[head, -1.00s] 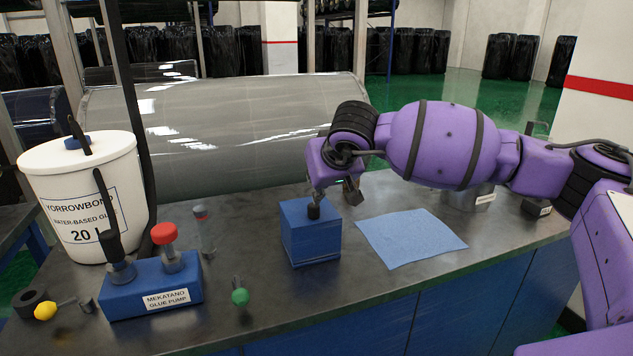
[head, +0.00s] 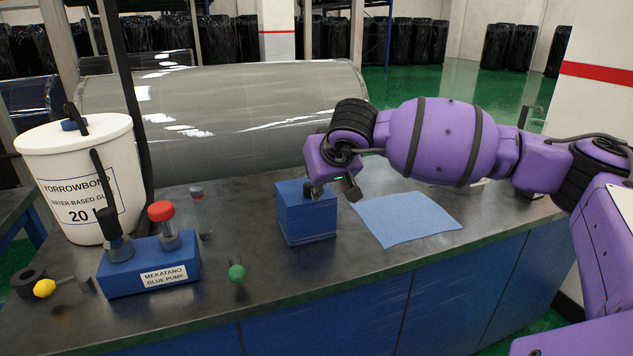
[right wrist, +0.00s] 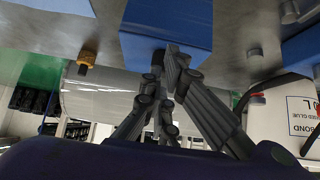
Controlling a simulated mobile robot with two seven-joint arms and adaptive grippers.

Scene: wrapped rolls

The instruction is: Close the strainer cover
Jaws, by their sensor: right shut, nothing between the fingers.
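A blue box-shaped unit (head: 308,222) stands upright on the counter in the middle of the head view; I take it to be the strainer, but no separate cover edge is clear. My right gripper (head: 316,190) is shut and empty, its fingertips at the top of the box. In the right wrist view the shut fingers (right wrist: 172,58) overlap the lower edge of the blue box (right wrist: 165,25); whether they touch it I cannot tell. Part of the box top is hidden behind the gripper. My left gripper is not in view.
A blue cloth (head: 408,217) lies right of the box on the dark counter (head: 330,270). A blue glue pump (head: 150,265) and a white glue bucket (head: 80,180) stand left. A green-knobbed part (head: 237,272) is near the front edge. A large wrapped roll (head: 230,115) lies behind.

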